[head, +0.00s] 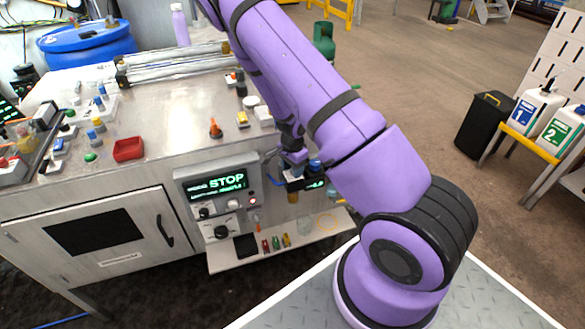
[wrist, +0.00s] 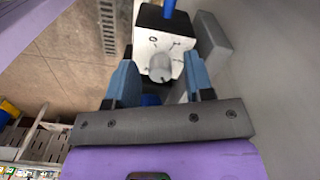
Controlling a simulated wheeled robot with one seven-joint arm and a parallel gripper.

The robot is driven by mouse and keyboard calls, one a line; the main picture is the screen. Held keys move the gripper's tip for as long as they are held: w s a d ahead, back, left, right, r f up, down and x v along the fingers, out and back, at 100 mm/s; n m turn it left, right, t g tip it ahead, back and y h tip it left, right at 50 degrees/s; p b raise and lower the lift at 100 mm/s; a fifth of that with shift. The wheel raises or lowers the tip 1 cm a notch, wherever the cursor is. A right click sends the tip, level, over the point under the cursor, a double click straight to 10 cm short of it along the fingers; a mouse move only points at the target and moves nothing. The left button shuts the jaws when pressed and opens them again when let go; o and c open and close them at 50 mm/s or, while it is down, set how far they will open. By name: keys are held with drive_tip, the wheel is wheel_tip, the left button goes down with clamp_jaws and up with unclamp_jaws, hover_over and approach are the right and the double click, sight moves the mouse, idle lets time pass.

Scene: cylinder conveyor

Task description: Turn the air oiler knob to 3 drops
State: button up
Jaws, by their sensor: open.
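In the wrist view a pale grey round knob (wrist: 160,69) sits on a white-faced block (wrist: 158,46) with dark dial marks above it. The marks are too small to read surely. My gripper (wrist: 157,62) is open, with one blue finger on each side of the knob. Gaps seem to show between fingers and knob; I cannot tell how deep the fingers reach. In the head view my arm comes down over the air unit (head: 293,196) beside the panel, and its knob is hidden there.
A control panel (head: 217,190) with a green STOP display stands left of the air unit. A lower shelf (head: 225,261) holds small coloured parts. A grey block (wrist: 213,42) is close to the right finger. The workbench top (head: 180,108) carries a red tray (head: 128,149).

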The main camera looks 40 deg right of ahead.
clamp_jaws()
drive_tip(key=shift+m, duration=0.8)
unclamp_jaws()
wheel_tip(320, 180, up, 11)
drive_tip(key=shift+f, duration=0.1)
idle(0.4)
